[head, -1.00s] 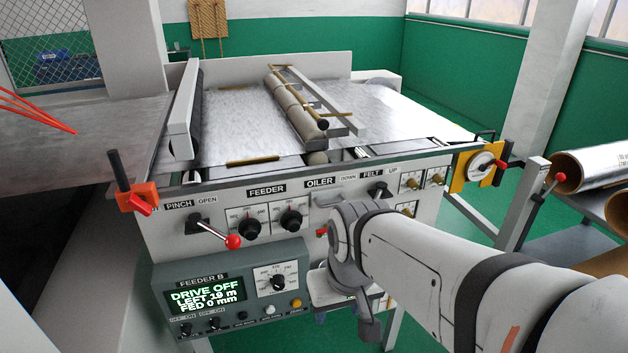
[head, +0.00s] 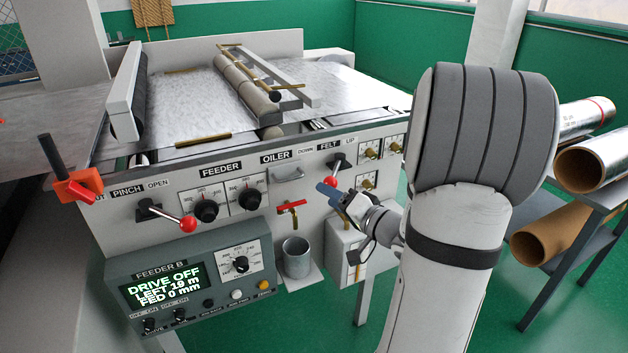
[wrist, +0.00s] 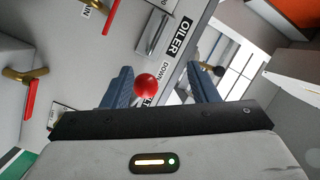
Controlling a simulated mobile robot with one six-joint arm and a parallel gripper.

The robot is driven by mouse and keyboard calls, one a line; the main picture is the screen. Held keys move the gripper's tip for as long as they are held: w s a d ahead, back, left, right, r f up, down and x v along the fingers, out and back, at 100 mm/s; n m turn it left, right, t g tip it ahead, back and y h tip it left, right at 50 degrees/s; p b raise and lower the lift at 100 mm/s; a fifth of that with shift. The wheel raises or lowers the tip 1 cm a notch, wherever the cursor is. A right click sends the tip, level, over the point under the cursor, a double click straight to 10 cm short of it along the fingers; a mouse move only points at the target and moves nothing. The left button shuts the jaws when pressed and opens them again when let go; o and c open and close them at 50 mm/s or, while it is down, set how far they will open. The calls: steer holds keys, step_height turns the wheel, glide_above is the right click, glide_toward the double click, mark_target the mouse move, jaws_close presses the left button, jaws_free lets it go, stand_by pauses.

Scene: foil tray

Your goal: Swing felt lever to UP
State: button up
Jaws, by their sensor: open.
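The felt lever has a dark pivot (head: 338,160) under the FELT label, between the DOWN label (head: 305,152) on its left and the UP label (head: 350,140) on its right. Its red ball knob (head: 331,181) hangs low, slightly left of the pivot. My gripper (head: 327,190) is at the knob, its blue fingers open. In the wrist view the red knob (wrist: 146,86) shows between the two spread fingers of my gripper (wrist: 162,84), nearer the left one. I cannot tell whether a finger touches it. The lever's shaft is mostly hidden.
Left of my gripper are the red-handled oiler tap (head: 292,207) and a metal cup (head: 296,258) below it. The pinch lever (head: 187,223) and feeder dials (head: 206,210) are further left. Gauges (head: 370,152) sit close right. A rack of rolls (head: 590,165) stands right.

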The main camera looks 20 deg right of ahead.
mark_target(325, 181)
steer(key=w, duration=0.2)
steer(key=w+d+h+p, duration=0.1)
steer(key=w, duration=0.2)
steer(key=w+m+t+h, duration=0.1)
steer(key=w, duration=0.2)
steer(key=shift+d+f, duration=0.15)
steer(key=shift+d, duration=0.25)
steer(key=shift+s, duration=0.1)
jaws_close()
steer(key=shift+a, duration=0.15)
steer(key=shift+f, duration=0.15)
